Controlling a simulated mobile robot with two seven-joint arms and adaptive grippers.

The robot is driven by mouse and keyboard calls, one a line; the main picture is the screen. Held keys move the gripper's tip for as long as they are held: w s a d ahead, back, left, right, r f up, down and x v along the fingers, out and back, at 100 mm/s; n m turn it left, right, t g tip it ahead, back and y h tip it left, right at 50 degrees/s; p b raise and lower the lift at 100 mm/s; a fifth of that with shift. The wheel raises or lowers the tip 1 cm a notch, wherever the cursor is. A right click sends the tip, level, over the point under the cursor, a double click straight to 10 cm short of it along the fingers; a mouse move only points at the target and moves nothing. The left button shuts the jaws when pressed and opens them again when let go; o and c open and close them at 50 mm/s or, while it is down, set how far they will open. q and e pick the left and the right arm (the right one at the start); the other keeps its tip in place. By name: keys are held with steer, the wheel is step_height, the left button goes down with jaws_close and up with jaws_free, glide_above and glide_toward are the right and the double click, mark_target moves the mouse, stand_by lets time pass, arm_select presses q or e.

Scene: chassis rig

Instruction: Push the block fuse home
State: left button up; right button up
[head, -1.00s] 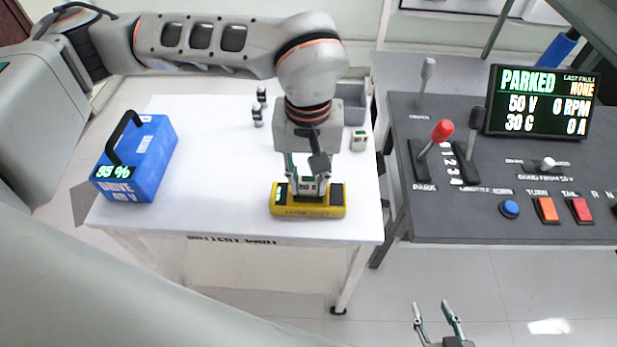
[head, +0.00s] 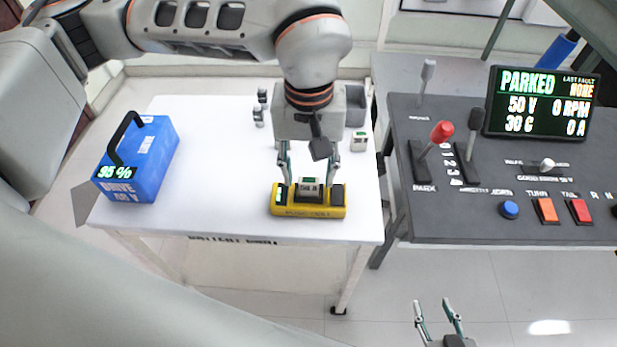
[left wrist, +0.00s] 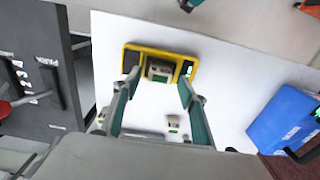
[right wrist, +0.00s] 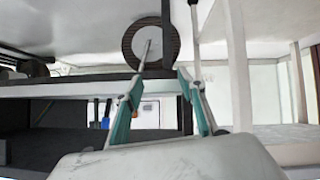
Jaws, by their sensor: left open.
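The block fuse (head: 308,188), a small pale block with a green mark and a dark label, sits in the middle of the yellow fuse holder (head: 308,212) on the white table. How deep it is seated I cannot tell. In the left wrist view the fuse (left wrist: 159,71) shows between dark end blocks in the yellow holder (left wrist: 190,68). My left gripper (head: 309,185) is open above the holder, its fingers spread to either side of the fuse and apart from it. My right gripper (head: 437,305) is open and empty, low in front, away from the table.
A blue battery (head: 140,165) stands at the table's left. Small dark-and-pale cylinders (head: 259,108), a grey bin (head: 354,106) and another small block (head: 359,141) are at the back. The console (head: 440,205) with levers and display (head: 541,103) stands right.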

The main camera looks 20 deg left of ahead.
mark_target(309, 179)
arm_select(q)
step_height(309, 179, up, 9)
steer(key=shift+r+p, duration=0.15)
steer(key=shift+p, duration=0.15)
arm_select(e)
steer(key=shift+s+a, duration=0.15)
steer(key=shift+s, duration=0.4)
steer(key=shift+w+r, duration=0.1)
steer(key=shift+w, duration=0.2)
